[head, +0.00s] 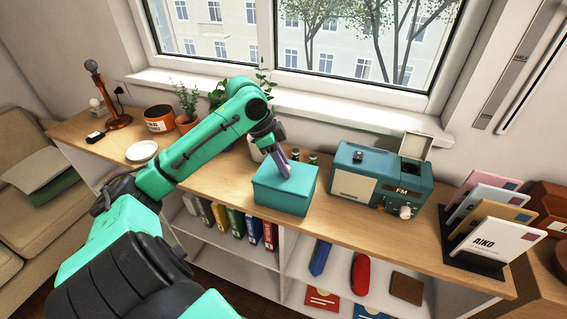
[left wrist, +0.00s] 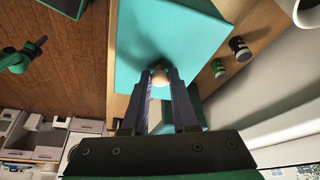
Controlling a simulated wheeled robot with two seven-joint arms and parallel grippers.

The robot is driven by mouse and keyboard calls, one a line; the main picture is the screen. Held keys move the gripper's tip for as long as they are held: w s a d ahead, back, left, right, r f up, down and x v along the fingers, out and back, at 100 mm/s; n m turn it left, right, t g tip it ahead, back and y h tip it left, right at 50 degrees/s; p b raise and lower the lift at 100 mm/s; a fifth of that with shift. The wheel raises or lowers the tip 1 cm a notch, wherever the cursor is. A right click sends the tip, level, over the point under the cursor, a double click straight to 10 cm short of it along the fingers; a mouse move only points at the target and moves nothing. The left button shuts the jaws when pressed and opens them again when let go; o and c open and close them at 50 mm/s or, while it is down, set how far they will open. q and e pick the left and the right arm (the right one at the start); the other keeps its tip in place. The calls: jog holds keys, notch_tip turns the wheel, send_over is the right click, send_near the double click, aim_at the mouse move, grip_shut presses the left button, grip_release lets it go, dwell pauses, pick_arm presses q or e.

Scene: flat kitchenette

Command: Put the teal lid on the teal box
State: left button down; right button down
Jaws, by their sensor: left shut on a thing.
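The teal box (head: 284,202) stands on the wooden shelf top, left of the radio. The teal lid (head: 270,179) is over it, roughly lined up; I cannot tell whether it is fully seated or a small gap remains. In the left wrist view the lid (left wrist: 178,28) fills the upper middle, with a pale round knob (left wrist: 159,75) on it. My left gripper (head: 285,169) reaches down from above, and its fingers (left wrist: 159,80) are shut on the knob. The fingers hide part of the lid and box.
A teal radio (head: 380,180) stands right of the box, and a letter rack (head: 475,250) is farther right. Small dark bottles (left wrist: 238,48) stand behind the box. A white plate (head: 142,151) and plant pots are to the left. The shelf's front edge is close to the box.

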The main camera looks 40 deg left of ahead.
pick_arm(q)
jog(key=shift+f, duration=0.25)
jog(key=c, duration=0.6)
grip_release()
jog(key=shift+r, duration=0.1)
jog(key=v, duration=1.4)
jog(key=shift+s+r, duration=0.15)
jog(key=shift+a, duration=0.1)
